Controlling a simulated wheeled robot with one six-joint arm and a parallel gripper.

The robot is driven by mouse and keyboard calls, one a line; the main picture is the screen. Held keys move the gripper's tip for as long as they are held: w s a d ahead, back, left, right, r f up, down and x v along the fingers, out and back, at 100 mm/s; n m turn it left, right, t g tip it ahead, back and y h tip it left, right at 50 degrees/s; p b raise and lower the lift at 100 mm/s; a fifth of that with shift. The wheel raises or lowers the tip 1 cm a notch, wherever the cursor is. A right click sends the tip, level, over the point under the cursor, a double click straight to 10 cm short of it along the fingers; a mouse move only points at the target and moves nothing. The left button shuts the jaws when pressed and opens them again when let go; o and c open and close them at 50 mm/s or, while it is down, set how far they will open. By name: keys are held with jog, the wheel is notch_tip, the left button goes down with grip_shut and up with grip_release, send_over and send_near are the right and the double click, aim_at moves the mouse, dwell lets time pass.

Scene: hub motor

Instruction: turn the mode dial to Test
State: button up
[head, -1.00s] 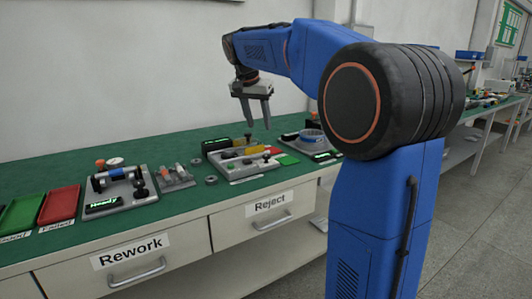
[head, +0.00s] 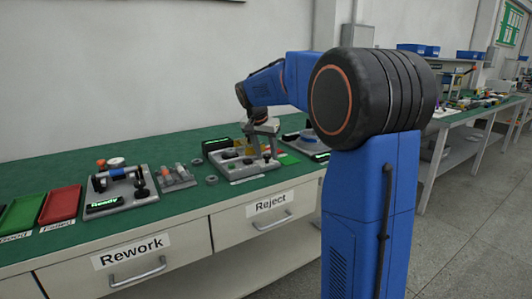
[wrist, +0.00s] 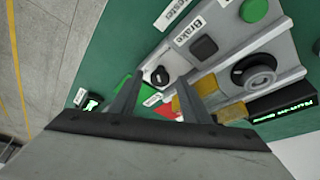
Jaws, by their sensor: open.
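A small black dial with a white pointer mark (wrist: 159,75) sits on a pale plate of the tester panel in the wrist view. It looks like the mode dial, but I cannot read its position labels. My gripper (wrist: 160,82) is open, and its two fingers appear on either side of the dial. I cannot tell whether they touch it or are still above it. In the head view my gripper (head: 262,153) is low over the tester fixture (head: 233,166), pointing down and hiding part of it.
The Brake label (wrist: 187,29), a black square block (wrist: 204,47) and a green button (wrist: 254,10) are near the dial. A lit display (wrist: 283,106) and yellow blocks (wrist: 207,84) lie to the right. The "Ready" fixture (head: 122,190) and red tray (head: 61,204) stand left on the bench.

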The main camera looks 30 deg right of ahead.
jog(key=c, duration=1)
jog(key=shift+c, duration=0.2)
jog(key=n, duration=0.2)
jog(key=n+t+y, duration=0.1)
jog(key=n, duration=0.1)
jog(key=shift+s+d, duration=0.15)
jog(key=shift+d, duration=0.05)
jog(key=n+y, duration=0.1)
jog(key=n, duration=0.2)
jog(key=shift+d+n+t, duration=0.15)
jog(key=shift+n+t, duration=0.15)
jog(key=shift+t, duration=0.1)
jog(key=n+y, duration=0.2)
jog(key=n, duration=0.2)
jog(key=shift+d, duration=0.2)
jog(key=shift+d+n+y, duration=0.1)
jog(key=shift+n+y, duration=0.6)
jog(key=shift+n, duration=1.4)
